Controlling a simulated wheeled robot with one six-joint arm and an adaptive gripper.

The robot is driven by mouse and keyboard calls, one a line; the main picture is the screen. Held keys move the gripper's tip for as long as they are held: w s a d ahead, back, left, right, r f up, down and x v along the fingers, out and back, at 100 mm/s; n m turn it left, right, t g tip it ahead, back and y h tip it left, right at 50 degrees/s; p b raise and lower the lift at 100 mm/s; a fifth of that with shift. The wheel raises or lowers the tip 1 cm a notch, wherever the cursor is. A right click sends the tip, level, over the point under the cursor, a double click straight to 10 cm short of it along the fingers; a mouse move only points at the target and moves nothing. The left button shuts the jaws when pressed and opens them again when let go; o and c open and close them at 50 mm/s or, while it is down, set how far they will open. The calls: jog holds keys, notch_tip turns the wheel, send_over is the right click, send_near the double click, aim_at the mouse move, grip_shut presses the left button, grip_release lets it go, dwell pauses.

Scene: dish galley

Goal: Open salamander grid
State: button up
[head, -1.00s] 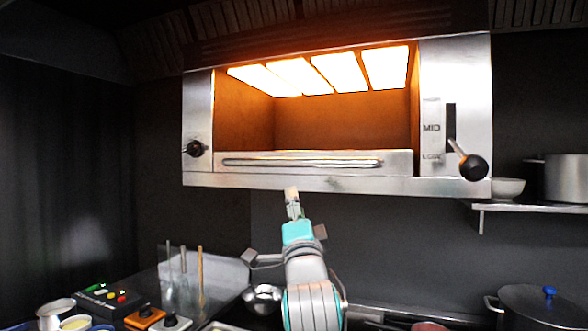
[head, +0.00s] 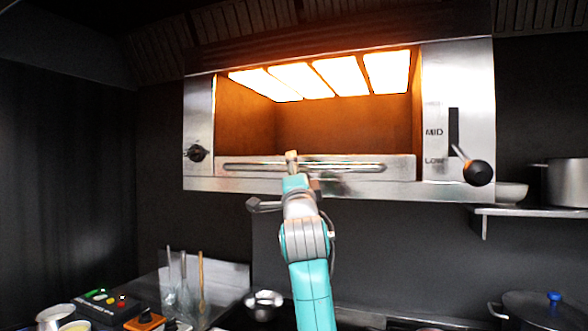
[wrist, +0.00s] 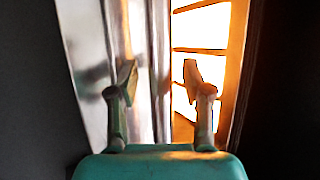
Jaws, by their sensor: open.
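The salamander (head: 203,120) is a steel wall unit with an open, glowing orange cavity (head: 345,120). The grid's steel front (head: 403,168) runs along the bottom of the cavity, with a long horizontal bar handle (head: 245,166) on it. My gripper (head: 291,160) is raised in front of the handle, slightly left of its middle, and hides part of it. In the wrist view, my gripper (wrist: 158,80) has its fingers apart, with steel front and bright cavity beyond them. I cannot tell whether the fingers touch the handle. The grid appears pushed in.
A black-knobbed lever (head: 479,173) sticks out at the unit's right, beside MID and LOW marks. A small knob (head: 197,153) is at left. A shelf (head: 530,211) holds a bowl and pot at right. Below are a counter with tall utensils (head: 184,280) and a lidded pot (head: 540,307).

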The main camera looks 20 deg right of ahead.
jog(key=shift+w+r, duration=0.1)
jog(key=shift+w, duration=0.15)
grip_shut()
jog(key=s+a, duration=0.7)
jog(key=s, duration=0.2)
jog(key=s+a, duration=0.6)
jog(key=s, duration=0.4)
jog(key=shift+a, duration=0.35)
grip_release()
